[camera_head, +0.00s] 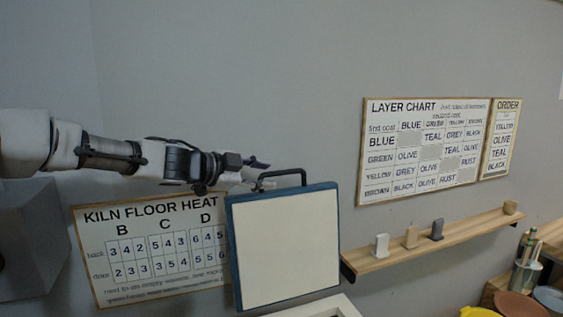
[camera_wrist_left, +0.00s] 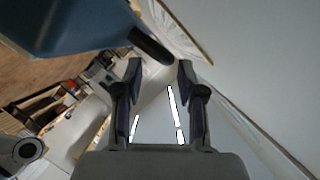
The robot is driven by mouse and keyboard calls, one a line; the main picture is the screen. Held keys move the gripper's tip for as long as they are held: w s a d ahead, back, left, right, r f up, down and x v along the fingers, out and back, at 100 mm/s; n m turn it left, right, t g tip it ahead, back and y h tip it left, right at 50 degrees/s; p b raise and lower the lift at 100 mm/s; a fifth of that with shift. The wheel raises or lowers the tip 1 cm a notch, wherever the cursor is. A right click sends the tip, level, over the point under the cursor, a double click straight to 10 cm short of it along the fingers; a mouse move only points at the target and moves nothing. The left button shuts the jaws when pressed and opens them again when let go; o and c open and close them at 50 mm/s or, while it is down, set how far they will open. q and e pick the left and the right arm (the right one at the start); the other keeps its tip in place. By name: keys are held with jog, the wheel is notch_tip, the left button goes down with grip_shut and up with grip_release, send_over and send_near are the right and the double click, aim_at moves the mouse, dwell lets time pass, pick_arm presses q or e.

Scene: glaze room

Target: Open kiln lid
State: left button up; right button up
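The kiln lid (camera_head: 285,245) stands upright in the head view, with a pale inner face and a blue rim. Its dark bar handle (camera_head: 284,172) is at the top edge. In the wrist view the blue lid (camera_wrist_left: 70,25) fills the upper left and the dark handle (camera_wrist_left: 152,46) lies near my fingertips. My left gripper (camera_head: 260,173) is at the left end of the handle, and its fingers (camera_wrist_left: 160,68) are spread apart. I cannot tell whether a finger touches the handle. A pale rim (camera_head: 335,307), probably the kiln's, shows below the lid. My right gripper is out of view.
A kiln floor heat chart (camera_head: 150,250) hangs on the wall behind the lid. A layer chart (camera_head: 425,150) and an order chart (camera_head: 500,138) hang at right. Below them a wooden shelf (camera_head: 470,232) holds several small pieces.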

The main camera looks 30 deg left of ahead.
aim_at(281, 172)
pick_arm(q)
jog(key=shift+a+r, duration=0.2)
jog(key=shift+r, duration=0.2)
jog(key=shift+d, duration=0.15)
jog(key=x, duration=0.7)
jog(key=shift+w+d+b, duration=0.1)
jog(key=shift+w+b, duration=0.2)
jog(key=shift+b, duration=0.05)
jog(key=shift+s+r+t, duration=0.25)
jog(key=shift+s+t, duration=0.05)
jog(key=shift+s, duration=0.1)
grip_shut()
